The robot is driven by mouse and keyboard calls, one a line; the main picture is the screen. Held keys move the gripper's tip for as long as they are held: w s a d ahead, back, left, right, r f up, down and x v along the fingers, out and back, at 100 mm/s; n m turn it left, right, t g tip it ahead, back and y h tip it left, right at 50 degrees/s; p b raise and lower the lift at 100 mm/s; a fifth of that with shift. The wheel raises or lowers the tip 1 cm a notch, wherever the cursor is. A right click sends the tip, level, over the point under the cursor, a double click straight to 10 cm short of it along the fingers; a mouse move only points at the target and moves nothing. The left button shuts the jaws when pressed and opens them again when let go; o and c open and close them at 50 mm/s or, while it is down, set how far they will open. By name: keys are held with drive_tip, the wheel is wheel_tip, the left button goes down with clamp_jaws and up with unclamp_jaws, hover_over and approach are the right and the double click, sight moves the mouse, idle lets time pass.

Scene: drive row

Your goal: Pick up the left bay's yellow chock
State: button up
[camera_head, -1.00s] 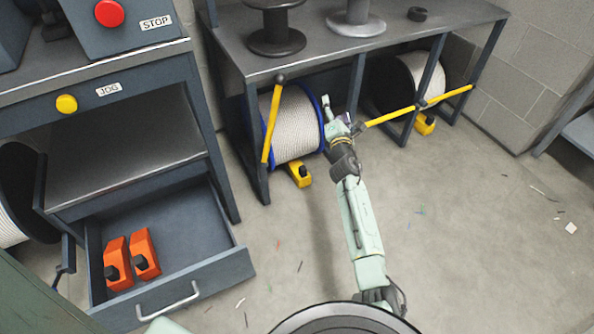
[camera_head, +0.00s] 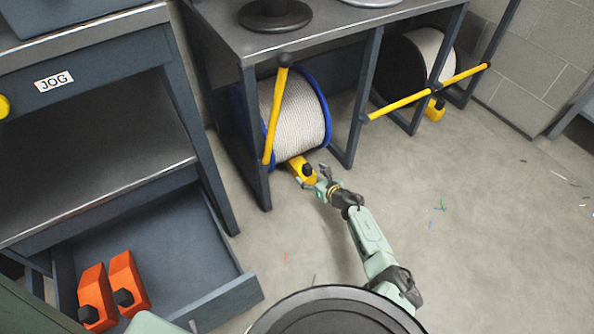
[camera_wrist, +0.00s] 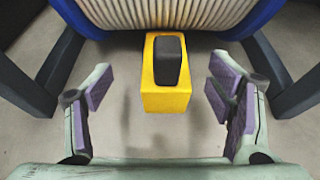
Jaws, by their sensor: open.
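The left bay's yellow chock (camera_head: 301,171) sits on the floor at the front of the blue-rimmed reel (camera_head: 298,113). In the wrist view the chock (camera_wrist: 165,98) is a yellow block with a black knob on top, in the upper middle. My gripper (camera_head: 313,179) is low in front of the bay, close to the chock. In the wrist view my gripper (camera_wrist: 163,110) is open, with purple pads to the left and right of the chock and gaps on both sides.
A yellow bar (camera_head: 275,115) stands raised at the left bay; another yellow bar (camera_head: 425,92) crosses the right bay. A second yellow chock (camera_head: 435,109) lies there. Bay posts (camera_wrist: 278,78) flank my gripper. An open drawer (camera_head: 225,295) holds two orange chocks.

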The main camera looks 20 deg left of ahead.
sight(308, 173)
drive_tip(key=b+x, duration=0.2)
drive_tip(key=x, duration=0.2)
drive_tip(key=shift+f, duration=0.1)
drive_tip(key=b+x, duration=0.4)
drive_tip(key=shift+w+f, duration=0.45)
drive_tip(key=shift+f, duration=0.05)
drive_tip(key=shift+w+a+b, duration=0.2)
drive_tip(key=shift+w+b, duration=0.05)
drive_tip(key=shift+b, duration=0.15)
drive_tip(key=shift+r, duration=0.1)
drive_tip(key=shift+c, duration=0.5)
drive_tip(key=c, duration=1.5)
